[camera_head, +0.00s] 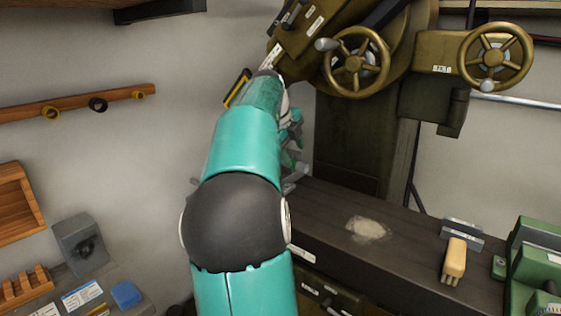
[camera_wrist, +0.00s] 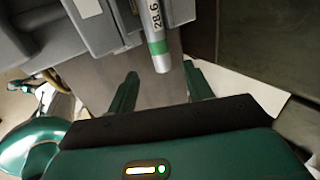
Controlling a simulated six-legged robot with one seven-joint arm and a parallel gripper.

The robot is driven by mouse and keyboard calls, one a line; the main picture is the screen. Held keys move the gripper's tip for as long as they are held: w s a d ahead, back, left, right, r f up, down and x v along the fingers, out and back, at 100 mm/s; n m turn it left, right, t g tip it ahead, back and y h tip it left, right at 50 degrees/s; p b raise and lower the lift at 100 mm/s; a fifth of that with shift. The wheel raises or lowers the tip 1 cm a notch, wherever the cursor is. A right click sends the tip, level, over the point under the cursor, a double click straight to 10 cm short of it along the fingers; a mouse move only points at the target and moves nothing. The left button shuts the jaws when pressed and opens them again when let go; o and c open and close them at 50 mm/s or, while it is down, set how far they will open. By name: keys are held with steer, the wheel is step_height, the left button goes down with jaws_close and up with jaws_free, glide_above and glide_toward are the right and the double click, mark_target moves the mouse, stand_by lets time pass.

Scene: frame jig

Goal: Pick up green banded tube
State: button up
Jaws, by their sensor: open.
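The green banded tube (camera_wrist: 155,35) shows in the wrist view at the top centre. It is a silver tube with a "28.6" label and a green band near its lower end. Its upper part runs out of the picture, beside a grey block-like fixture (camera_wrist: 85,25). My gripper (camera_wrist: 160,82) is open, with its two green fingers apart and pointing toward the tube. The tube's lower end lies between the lines of the fingers, and nothing is gripped. In the head view my teal arm hides most of the gripper, and I cannot make out the tube there.
A brass-coloured machine with handwheels (camera_head: 357,63) stands close beyond my arm. A dark bench (camera_head: 400,245) at right holds a yellow-handled brush (camera_head: 454,262) and a green machine part (camera_head: 535,265). A side shelf with a blue block (camera_head: 126,294) is at lower left.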

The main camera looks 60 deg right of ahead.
mark_target(299, 163)
steer(key=shift+x, duration=2.75)
jaws_close()
steer(key=shift+r, duration=0.1)
